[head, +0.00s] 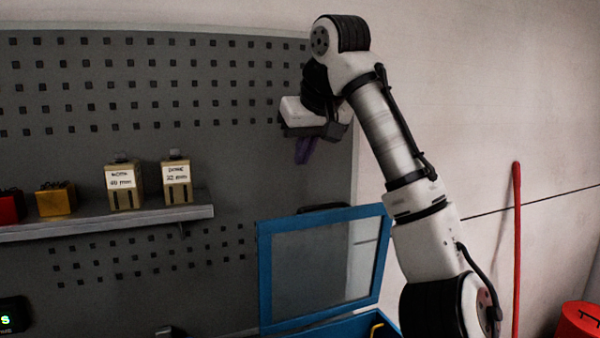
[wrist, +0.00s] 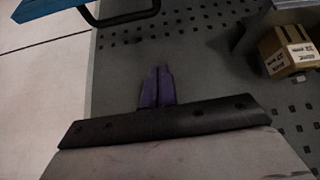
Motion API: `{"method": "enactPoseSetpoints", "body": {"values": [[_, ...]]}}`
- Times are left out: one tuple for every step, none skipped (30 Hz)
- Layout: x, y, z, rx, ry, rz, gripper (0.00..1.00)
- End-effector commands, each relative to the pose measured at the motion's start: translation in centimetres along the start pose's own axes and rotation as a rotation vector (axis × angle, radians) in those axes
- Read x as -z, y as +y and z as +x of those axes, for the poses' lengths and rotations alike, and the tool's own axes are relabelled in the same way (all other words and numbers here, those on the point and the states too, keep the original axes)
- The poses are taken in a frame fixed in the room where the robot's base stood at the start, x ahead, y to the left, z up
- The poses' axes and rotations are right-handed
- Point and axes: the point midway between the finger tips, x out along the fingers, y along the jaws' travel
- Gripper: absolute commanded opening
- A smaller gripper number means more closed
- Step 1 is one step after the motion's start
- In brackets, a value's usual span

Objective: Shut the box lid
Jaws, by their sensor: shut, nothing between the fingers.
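The box lid (head: 324,214) is a blue frame around a clear pane, standing raised in the head view. The blue box (head: 350,328) below it is mostly cut off by the bottom edge. My gripper (head: 304,150) is above the lid and apart from it, in front of the grey pegboard. Its purple fingers are together and empty, also in the wrist view (wrist: 157,86). A blue corner of the lid (wrist: 48,8) with a dark handle (wrist: 125,15) shows at the top left of the wrist view.
A shelf (head: 100,228) on the left holds two labelled cardboard boxes (head: 124,186), a yellow block (head: 56,199) and a red block (head: 10,207). A red pole (head: 516,250) and a red container (head: 578,326) stand at the right. The wall space between gripper and shelf is clear.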

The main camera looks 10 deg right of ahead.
Motion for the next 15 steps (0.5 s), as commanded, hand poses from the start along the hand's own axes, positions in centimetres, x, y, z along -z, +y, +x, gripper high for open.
{"method": "enactPoseSetpoints", "body": {"values": [[0.0, 0.0, 0.6, 0.002, -0.001, -0.001, 0.00], [0.0, -0.1, 1.0, 0.003, -0.001, -0.001, 0.00], [0.0, -0.1, 1.6, 0.005, -0.002, -0.001, 0.00], [0.1, -0.1, 2.1, 0.004, -0.001, -0.001, 0.00], [0.1, -0.1, 2.6, 0.006, -0.002, -0.002, 0.00], [0.1, -0.1, 3.3, 0.005, -0.002, -0.001, 0.00], [0.1, -0.1, 3.9, 0.006, -0.002, -0.001, 0.00], [0.1, -0.1, 4.5, 0.005, -0.002, -0.001, 0.00], [0.1, 0.0, 5.3, 0.003, -0.003, 0.000, 0.00], [0.1, 0.0, 5.9, 0.002, -0.003, 0.000, 0.00], [0.1, 0.0, 6.6, 0.002, -0.004, -0.001, 0.00], [0.1, 0.0, 7.4, 0.002, -0.003, 0.000, 0.00], [0.1, 0.1, 8.1, 0.000, -0.004, 0.000, 0.00], [0.1, 0.1, 8.7, 0.000, -0.003, 0.000, 0.00], [0.1, 0.0, 9.5, 0.001, -0.004, 0.000, 0.00]]}}
